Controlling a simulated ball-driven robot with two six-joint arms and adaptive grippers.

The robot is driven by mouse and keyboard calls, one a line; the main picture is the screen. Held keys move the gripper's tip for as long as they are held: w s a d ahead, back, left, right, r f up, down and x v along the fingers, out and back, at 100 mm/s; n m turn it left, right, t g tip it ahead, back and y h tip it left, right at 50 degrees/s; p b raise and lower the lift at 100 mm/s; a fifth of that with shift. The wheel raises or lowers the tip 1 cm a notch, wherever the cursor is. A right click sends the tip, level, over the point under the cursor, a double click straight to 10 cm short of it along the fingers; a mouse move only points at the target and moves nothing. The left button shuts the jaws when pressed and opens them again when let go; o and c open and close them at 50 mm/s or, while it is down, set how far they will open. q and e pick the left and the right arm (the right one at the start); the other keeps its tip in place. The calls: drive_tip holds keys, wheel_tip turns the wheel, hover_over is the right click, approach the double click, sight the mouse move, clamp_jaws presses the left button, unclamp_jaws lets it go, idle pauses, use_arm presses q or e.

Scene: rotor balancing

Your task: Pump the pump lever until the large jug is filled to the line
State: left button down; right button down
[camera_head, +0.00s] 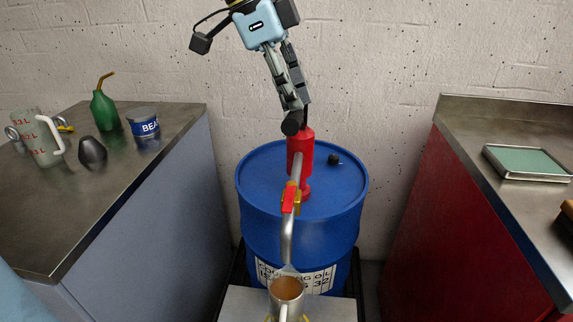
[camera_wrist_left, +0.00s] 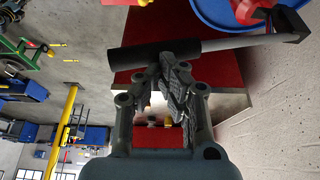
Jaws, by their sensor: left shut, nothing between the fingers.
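A red hand pump (camera_head: 300,150) stands on a blue drum (camera_head: 250,185). Its pump lever ends in a black grip (camera_head: 291,124); the wrist view shows the grip (camera_wrist_left: 135,59) and the grey lever arm (camera_wrist_left: 245,41). My left gripper (camera_head: 294,108) is shut with nothing between its fingers. Its fingertips (camera_wrist_left: 168,58) are at the black grip; I cannot tell whether they touch it. A jug (camera_head: 286,290) stands upright below the pump's spout (camera_head: 287,240), with brown inside it. Its fill line and level cannot be read. My right gripper is not in view.
The left counter (camera_head: 60,235) holds a measuring jug (camera_head: 42,142), a green oil can (camera_head: 105,112), a dark rounded object (camera_head: 92,152) and a labelled can (camera_head: 144,125). The right counter (camera_head: 500,215) holds a tray (camera_head: 525,162). A red valve handle (camera_head: 288,198) sits on the spout.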

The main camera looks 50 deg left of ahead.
use_arm(q)
wheel_tip(320, 180, up, 14)
drive_tip(key=w+a+p, duration=0.1)
drive_tip(key=p, duration=0.9)
drive_tip(key=shift+w, duration=0.1)
idle(0.7)
